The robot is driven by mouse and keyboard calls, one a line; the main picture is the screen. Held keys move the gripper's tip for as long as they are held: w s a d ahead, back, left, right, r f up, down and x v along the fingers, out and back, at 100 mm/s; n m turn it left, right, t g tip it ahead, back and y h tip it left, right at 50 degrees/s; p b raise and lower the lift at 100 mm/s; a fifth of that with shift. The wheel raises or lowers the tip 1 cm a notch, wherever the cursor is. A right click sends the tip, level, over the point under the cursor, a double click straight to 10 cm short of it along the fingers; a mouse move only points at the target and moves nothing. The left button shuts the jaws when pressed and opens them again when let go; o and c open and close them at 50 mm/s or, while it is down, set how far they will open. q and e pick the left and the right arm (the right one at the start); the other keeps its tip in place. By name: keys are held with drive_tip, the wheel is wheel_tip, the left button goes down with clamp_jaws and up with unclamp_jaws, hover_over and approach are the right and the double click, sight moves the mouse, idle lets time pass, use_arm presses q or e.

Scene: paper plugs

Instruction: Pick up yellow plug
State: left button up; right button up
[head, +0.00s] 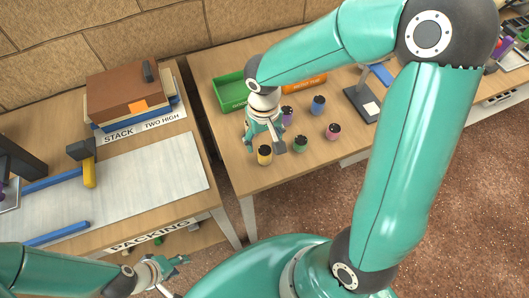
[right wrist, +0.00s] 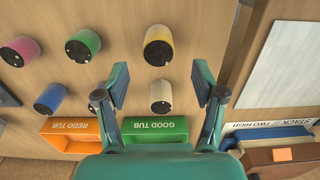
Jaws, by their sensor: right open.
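The yellow plug (head: 264,155) stands on the right-hand table near its front left, dark top up. It also shows in the right wrist view (right wrist: 158,55), beyond my fingertips. My right gripper (head: 265,143) is open above the table, just behind the yellow plug in the head view. My left gripper (head: 175,272) is open and empty at the bottom left, away from the plugs.
Green (head: 300,145), pink (head: 333,132), blue (head: 318,106) and purple (head: 287,114) plugs stand nearby. A green tub (head: 229,93) and orange tub (head: 305,83) are at the back. A gap separates this table from the left table with stacked boxes (head: 125,95).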

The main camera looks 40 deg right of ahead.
sight(265, 150)
drive_tip(key=shift+s+f, duration=0.1)
drive_tip(key=shift+f, duration=3.65)
drive_tip(key=c, duration=1.1)
drive_tip(key=shift+r, duration=0.1)
